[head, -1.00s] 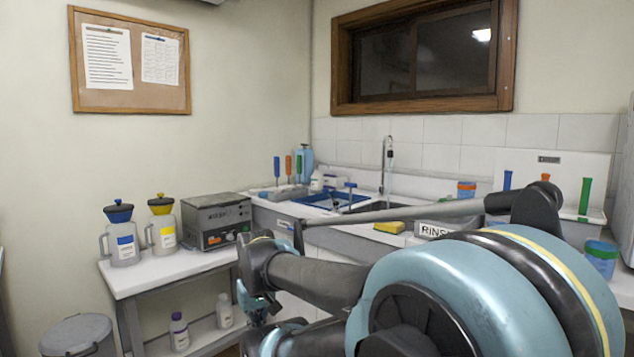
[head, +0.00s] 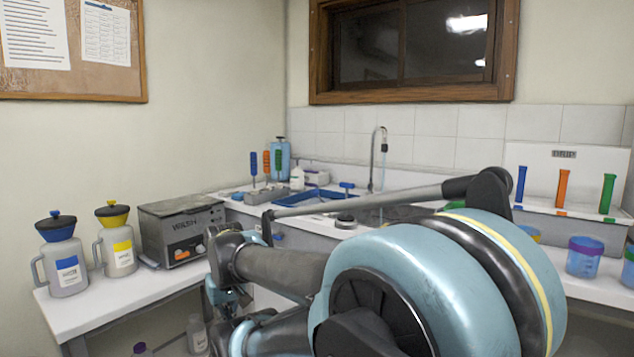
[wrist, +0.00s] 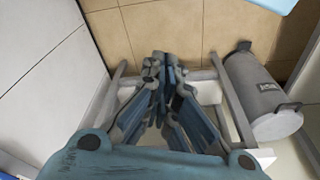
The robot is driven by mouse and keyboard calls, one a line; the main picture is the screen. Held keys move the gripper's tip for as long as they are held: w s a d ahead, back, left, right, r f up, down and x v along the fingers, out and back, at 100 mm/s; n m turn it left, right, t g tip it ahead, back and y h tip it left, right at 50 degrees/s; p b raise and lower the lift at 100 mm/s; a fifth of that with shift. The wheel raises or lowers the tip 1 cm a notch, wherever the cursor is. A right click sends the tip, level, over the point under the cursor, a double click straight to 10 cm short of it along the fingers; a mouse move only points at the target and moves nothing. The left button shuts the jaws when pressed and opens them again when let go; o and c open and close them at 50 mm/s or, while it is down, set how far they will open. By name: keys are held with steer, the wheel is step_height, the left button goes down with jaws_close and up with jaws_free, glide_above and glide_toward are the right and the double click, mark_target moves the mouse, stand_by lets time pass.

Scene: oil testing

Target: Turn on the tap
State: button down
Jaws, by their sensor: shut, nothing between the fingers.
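The tap (head: 384,143) is a tall, thin, curved metal spout at the sink, right of centre in the head view, in front of the white tiles. A blue handle-like piece (head: 347,186) shows to its left; I cannot tell if it belongs to the tap. The sink basin (head: 395,213) is dark and partly hidden behind my arm. My gripper (wrist: 163,62) is shut and empty in the wrist view, pointing down toward the floor. It is well away from the tap, in front of the counter.
A side table holds a jug with a blue label (head: 66,262), a jug with a yellow label (head: 117,243) and a grey heating bath (head: 180,230). Coloured tubes (head: 564,188) stand on a rack at right.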

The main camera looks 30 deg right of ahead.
steer(key=w+d+r+m, duration=0.3)
steer(key=w+d+r, duration=0.2)
steer(key=r, duration=0.4)
steer(key=w+d+r+m, duration=0.2)
steer(key=w+d+r, duration=0.4)
steer(key=r, duration=0.2)
steer(key=w+d+r+m, duration=0.3)
steer(key=w+d+r, duration=0.2)
steer(key=r, duration=0.4)
steer(key=w+d+r+m+h, duration=0.1)
steer(key=d+r+m, duration=0.1)
steer(key=d+r, duration=0.5)
steer(key=w+d+r+m, duration=0.2)
steer(key=d+r+m, duration=0.15)
steer(key=d, duration=0.65)
steer(key=w+d+r+m+h, duration=0.1)
steer(key=d+r+m, duration=0.1)
steer(key=d+r, duration=0.55)
glide_above(320, 198)
steer(key=shift+f, duration=7.4)
steer(key=shift+s+n, duration=0.25)
steer(key=shift+s, duration=0.1)
